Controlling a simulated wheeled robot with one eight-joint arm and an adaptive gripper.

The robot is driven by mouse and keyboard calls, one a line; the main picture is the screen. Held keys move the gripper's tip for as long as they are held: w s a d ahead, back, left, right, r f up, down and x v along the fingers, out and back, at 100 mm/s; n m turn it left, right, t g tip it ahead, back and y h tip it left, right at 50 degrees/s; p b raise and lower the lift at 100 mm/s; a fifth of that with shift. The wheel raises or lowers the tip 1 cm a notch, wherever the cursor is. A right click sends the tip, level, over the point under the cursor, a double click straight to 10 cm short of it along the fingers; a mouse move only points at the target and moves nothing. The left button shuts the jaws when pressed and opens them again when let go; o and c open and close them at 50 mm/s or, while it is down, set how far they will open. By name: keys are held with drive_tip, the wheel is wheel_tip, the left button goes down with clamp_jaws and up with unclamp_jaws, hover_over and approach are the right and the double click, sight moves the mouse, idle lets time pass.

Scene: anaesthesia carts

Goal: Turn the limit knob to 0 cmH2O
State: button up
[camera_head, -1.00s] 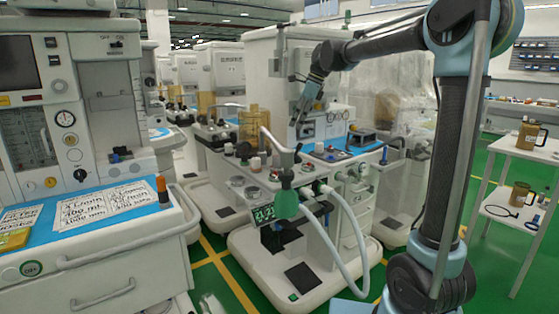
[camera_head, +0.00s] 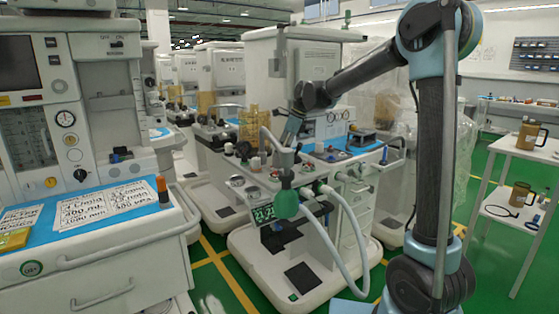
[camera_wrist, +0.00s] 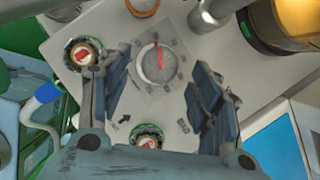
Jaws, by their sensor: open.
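The limit knob (camera_wrist: 152,66) is a round grey dial with a red pointer line on a square scale plate, seen in the wrist view. The pointer lies near the top of the dial in that picture; the scale figures are too small to read. My gripper (camera_wrist: 158,77) is open, with one dark finger on each side of the dial and empty space between. I cannot tell how high the fingers are above it. In the head view, my gripper (camera_head: 291,132) is over the middle cart's top (camera_head: 262,176); the knob cannot be made out there.
Two green-rimmed caps sit near the dial, one at upper left (camera_wrist: 84,53) and one below (camera_wrist: 148,136). An amber canister (camera_wrist: 285,20) stands at upper right. In the head view, a green bag (camera_head: 285,203) and pale hoses (camera_head: 345,235) hang at the cart's front.

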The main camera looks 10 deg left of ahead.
sight(278, 162)
drive_tip(key=shift+x, duration=1.8)
drive_tip(key=shift+c, duration=0.4)
drive_tip(key=c, duration=1)
